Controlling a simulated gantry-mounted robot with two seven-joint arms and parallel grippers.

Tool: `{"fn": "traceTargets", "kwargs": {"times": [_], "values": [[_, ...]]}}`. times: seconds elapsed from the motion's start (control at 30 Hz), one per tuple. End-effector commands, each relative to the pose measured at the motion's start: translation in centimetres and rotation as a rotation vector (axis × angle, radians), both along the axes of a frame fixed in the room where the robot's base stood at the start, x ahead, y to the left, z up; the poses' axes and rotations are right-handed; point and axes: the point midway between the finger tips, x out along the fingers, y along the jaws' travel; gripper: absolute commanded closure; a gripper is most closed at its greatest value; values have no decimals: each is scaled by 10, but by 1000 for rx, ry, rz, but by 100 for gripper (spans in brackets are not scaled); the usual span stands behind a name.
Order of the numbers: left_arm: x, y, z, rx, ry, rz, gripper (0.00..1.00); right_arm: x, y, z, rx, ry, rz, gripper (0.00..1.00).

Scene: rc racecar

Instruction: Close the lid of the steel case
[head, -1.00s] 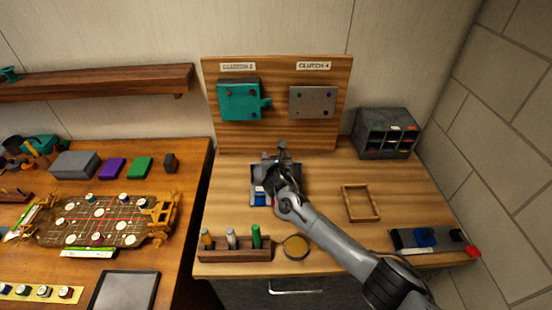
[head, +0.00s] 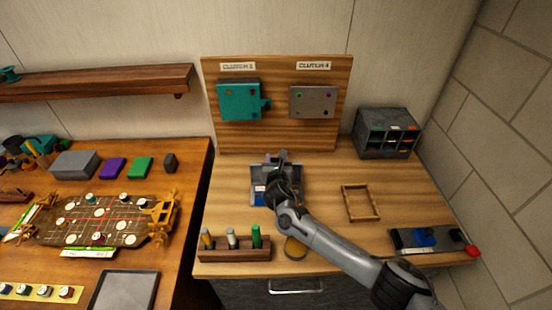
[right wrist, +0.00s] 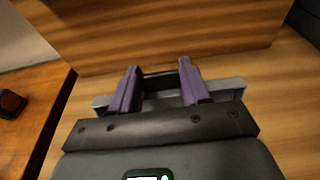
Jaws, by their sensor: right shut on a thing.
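The steel case (head: 258,189) stands on the right-hand wooden bench, with a blue and white content showing at its front left. Its grey lid (head: 298,166) stands raised at the back of the case, partly covered by my gripper. My right gripper (head: 283,157) is at the top of the lid and shut on it. In the right wrist view its two purple fingers (right wrist: 158,84) straddle a part of the grey lid (right wrist: 222,92); the exact contact is hidden. Much of the case is hidden behind my right wrist. My left gripper is not in view.
A wooden rack (head: 235,255) with several markers and a round tin (head: 296,247) stand in front of the case. A wooden panel (head: 275,136) rises behind it. An empty wooden frame (head: 361,203) lies to the right, with clear bench between.

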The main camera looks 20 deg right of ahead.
Motion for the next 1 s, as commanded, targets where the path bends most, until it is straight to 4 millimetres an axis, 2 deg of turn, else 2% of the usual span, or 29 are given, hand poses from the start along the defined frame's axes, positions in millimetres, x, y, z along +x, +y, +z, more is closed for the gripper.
{"fn": "traceTargets", "kwargs": {"times": [0.17,0.3,0.53,1.0], "values": [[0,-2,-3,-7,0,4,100,-14,3,0,-34,-130,2,100],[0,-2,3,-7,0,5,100,-25,7,3,-56,-227,2,100],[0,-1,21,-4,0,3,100,-40,10,4,-51,-218,1,100],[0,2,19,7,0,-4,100,-41,10,-2,-50,-216,2,100]]}}
